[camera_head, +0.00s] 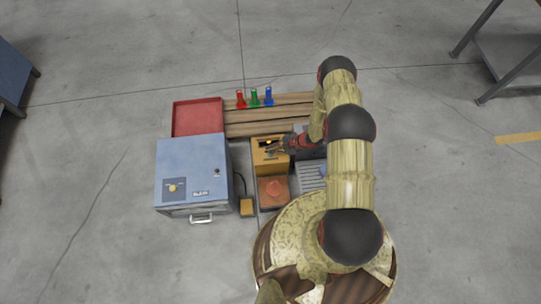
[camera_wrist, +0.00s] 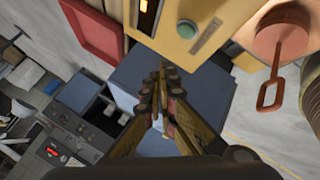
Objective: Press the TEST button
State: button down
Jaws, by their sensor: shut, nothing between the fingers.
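A yellow box (camera_head: 262,163) stands in the middle of the group of things on the floor. In the wrist view, the yellow box (camera_wrist: 170,40) carries a round green button (camera_wrist: 187,29) beside a dark slot and a lit amber lamp (camera_wrist: 143,6). I cannot read any TEST label on it. My gripper (camera_wrist: 163,68) is shut and empty, its fingertips below and left of the green button in the picture and apart from it. In the head view, my gripper (camera_head: 272,149) reaches over the yellow box from the right and hides part of its top.
A blue-grey cabinet (camera_head: 193,165) with a yellow knob stands left of the yellow box. A red tray (camera_head: 197,117) lies behind it. Red, green and blue bottles stand on wooden planks (camera_head: 262,128). An orange-red part with a loop (camera_wrist: 283,36) sits close by.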

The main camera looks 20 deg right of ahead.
aim_at(271, 156)
jog(key=shift+f+b, duration=1.5)
jog(key=shift+f, duration=0.8)
jog(key=shift+f, duration=0.15)
jog(key=shift+f+b, duration=0.25)
jog(key=shift+b, duration=0.2)
jog(key=shift+f+b, duration=0.35)
jog(key=shift+b, duration=0.05)
jog(key=shift+r, duration=0.15)
jog(key=shift+r+p, duration=0.45)
jog(key=shift+r, duration=0.2)
jog(key=shift+r+p, duration=1.6)
jog(key=shift+r, duration=0.95)
